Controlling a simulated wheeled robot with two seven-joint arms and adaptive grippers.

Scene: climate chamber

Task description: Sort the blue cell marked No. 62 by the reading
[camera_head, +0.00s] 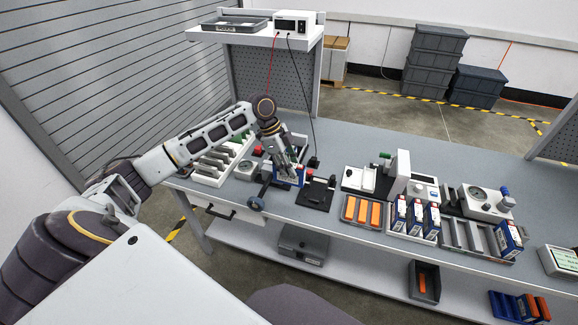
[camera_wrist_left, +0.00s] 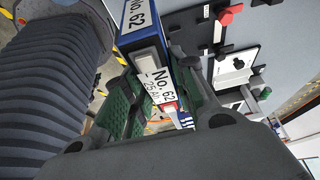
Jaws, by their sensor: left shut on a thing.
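The blue cell (camera_head: 290,178) hangs in my left gripper (camera_head: 285,166) above the left part of the bench. In the left wrist view the cell (camera_wrist_left: 133,40) carries white labels reading "No. 62", and the green-padded fingers of the gripper (camera_wrist_left: 160,98) are shut on its sides. I cannot tell whether its lower end touches anything. A meter (camera_head: 291,23) with red and black leads stands on the upper shelf; its display is too small to read. My right gripper is not in view.
A black test plate (camera_head: 317,194) lies just right of the cell. A white slotted rack (camera_head: 221,160) stands left of it. An orange-filled tray (camera_head: 361,210), several other blue cells (camera_head: 415,217), a dial instrument (camera_head: 481,199) and a grey tray (camera_head: 460,236) crowd the right.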

